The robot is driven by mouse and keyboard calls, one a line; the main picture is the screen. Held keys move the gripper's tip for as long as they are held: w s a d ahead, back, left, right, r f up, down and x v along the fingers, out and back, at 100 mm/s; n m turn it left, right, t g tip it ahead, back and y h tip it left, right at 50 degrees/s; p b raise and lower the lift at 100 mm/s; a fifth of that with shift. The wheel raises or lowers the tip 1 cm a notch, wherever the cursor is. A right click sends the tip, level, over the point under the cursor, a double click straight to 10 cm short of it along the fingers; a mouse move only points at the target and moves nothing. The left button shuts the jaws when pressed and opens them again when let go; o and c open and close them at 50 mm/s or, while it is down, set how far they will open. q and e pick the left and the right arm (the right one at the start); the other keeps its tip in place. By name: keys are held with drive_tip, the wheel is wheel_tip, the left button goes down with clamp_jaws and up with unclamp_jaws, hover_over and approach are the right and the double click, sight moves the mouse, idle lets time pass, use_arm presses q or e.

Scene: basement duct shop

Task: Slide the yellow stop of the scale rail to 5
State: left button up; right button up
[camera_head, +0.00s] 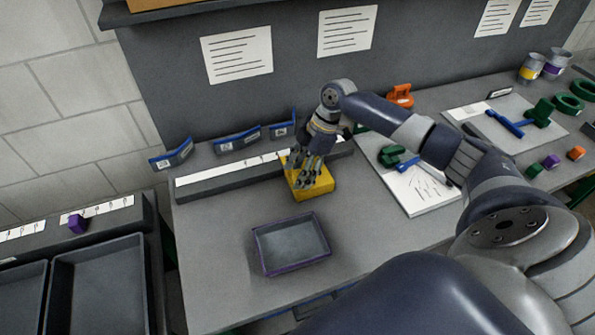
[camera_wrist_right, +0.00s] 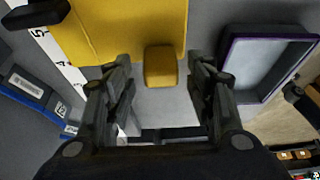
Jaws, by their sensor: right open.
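The scale rail (camera_head: 215,182) runs along the back of the bench, a dark bar with a white numbered strip. The yellow stop (camera_head: 322,188) is a block at the rail's right part, sticking out toward the front. In the wrist view the yellow stop (camera_wrist_right: 120,28) fills the top, and its small yellow tab (camera_wrist_right: 161,67) lies between my fingers. A 5 shows on the white strip (camera_wrist_right: 58,57) close to the stop's left edge. My right gripper (camera_head: 312,178) is over the stop, open, its fingers apart from the tab on both sides. My left gripper is out of view.
A purple-rimmed tray (camera_head: 257,250) stands in front of the rail; it is at the right in the wrist view (camera_wrist_right: 228,65). Blue label holders (camera_head: 172,154) stand behind the rail. A white board with green parts (camera_head: 425,200) lies to the right. Bench around the tray is clear.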

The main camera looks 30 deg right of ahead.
drive_tip(key=shift+a+f, duration=0.25)
drive_tip(key=shift+f, duration=0.4)
drive_tip(key=shift+c, duration=1.3)
clamp_jaws()
drive_tip(key=d, duration=0.2)
drive_tip(key=s+d, duration=0.1)
drive_tip(key=d, duration=0.2)
drive_tip(key=shift+s+d, duration=0.1)
drive_tip(key=shift+o, duration=0.5)
unclamp_jaws()
drive_tip(key=shift+o, duration=0.8)
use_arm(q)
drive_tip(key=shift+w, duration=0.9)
use_arm(e)
drive_tip(key=shift+a, duration=0.2)
